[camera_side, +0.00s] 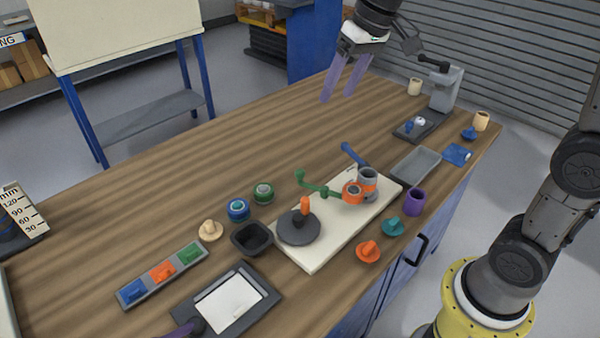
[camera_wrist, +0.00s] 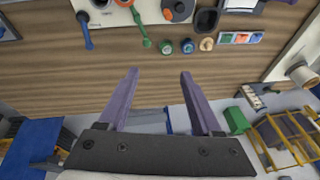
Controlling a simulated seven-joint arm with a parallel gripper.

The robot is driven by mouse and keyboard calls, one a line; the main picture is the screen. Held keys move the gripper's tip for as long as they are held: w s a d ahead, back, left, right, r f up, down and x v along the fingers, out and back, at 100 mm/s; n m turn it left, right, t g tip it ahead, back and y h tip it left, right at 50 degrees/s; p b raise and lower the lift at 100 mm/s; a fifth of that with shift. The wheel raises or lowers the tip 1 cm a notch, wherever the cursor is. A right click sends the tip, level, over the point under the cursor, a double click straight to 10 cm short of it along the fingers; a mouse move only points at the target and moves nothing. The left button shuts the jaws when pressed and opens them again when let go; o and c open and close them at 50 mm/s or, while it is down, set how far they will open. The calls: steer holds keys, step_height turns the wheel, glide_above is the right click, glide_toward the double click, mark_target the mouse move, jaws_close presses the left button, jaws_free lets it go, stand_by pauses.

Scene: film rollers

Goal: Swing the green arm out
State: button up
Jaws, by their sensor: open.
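The green arm (camera_side: 312,187) sticks out to the left from the roller stand on the cream board (camera_side: 325,237), ending in a green knob. It also shows in the wrist view (camera_wrist: 141,27), pointing down from the board. The stand is a grey cylinder (camera_side: 367,177) with an orange ring (camera_side: 353,192) beside it. A blue arm (camera_side: 354,154) points away from the same stand. My gripper (camera_side: 338,98) is open and empty, above the far part of the table and well apart from the green arm. Its purple fingers also show in the wrist view (camera_wrist: 158,72).
A dark disc with an orange knob (camera_side: 299,226) is on the board. Blue (camera_side: 238,209) and green (camera_side: 263,192) rollers stand left of the board. A grey tray (camera_side: 416,166) and purple cup (camera_side: 415,202) are at right. The table's far left stretch is clear.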

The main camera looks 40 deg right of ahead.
steer(key=w+d+f+g, duration=0.1)
steer(key=w+d+f, duration=0.1)
steer(key=w+f, duration=0.6)
steer(key=m+g, duration=0.1)
steer(key=g, duration=0.1)
glide_toward(299, 169)
steer(key=shift+y, duration=0.4)
steer(key=f, duration=0.7)
steer(key=a+f, duration=0.1)
steer(key=f, duration=0.3)
steer(key=shift+w+f, duration=0.1)
jaws_close()
steer(key=shift+a, duration=0.15)
